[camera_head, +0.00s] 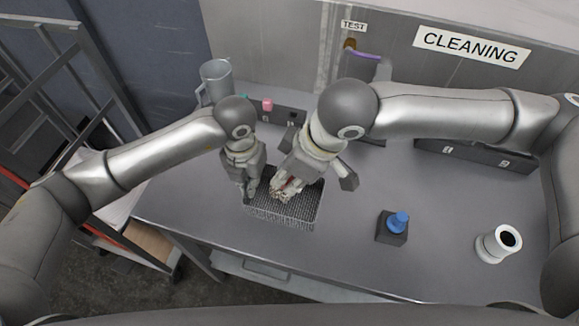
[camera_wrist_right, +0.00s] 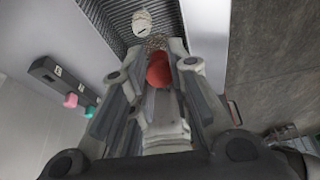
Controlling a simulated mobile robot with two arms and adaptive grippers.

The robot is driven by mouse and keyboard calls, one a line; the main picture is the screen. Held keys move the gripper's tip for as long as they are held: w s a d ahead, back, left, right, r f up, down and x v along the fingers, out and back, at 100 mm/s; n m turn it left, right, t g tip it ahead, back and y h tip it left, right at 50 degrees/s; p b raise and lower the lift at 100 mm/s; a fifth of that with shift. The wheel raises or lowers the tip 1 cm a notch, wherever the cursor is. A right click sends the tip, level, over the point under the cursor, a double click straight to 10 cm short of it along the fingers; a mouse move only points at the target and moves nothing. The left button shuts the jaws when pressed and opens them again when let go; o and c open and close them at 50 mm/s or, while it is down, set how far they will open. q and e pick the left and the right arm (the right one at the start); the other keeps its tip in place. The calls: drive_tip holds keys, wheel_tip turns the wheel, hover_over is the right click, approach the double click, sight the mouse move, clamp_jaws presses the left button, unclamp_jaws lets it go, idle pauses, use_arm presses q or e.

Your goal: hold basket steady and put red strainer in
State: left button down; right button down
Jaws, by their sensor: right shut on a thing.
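The dark wire-mesh basket (camera_head: 290,222) stands on the grey table, and its ribbed wall also shows at the top of the right wrist view (camera_wrist_right: 112,22). My right gripper (camera_head: 284,188) is low over the basket. In the right wrist view, it is shut on the red strainer (camera_wrist_right: 158,72), mostly hidden between the fingers. I cannot tell whether the strainer touches the basket floor. My left gripper (camera_head: 249,190) points down at the basket's left edge. Its fingertips are too small to show whether they grip the rim.
A pale rounded thing (camera_wrist_right: 144,22) shows beyond the right fingertips. A grey jug (camera_head: 215,78) stands behind my left arm. A blue-topped dark block (camera_head: 393,228) and a white cylinder (camera_head: 497,245) stand to the right. The table between them and the basket is clear.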

drive_tip(key=shift+f, duration=0.3)
drive_tip(key=shift+f, duration=0.6)
drive_tip(key=c, duration=1.3)
unclamp_jaws()
drive_tip(key=v, duration=1.2)
use_arm(q)
drive_tip(key=c, duration=1.6)
unclamp_jaws()
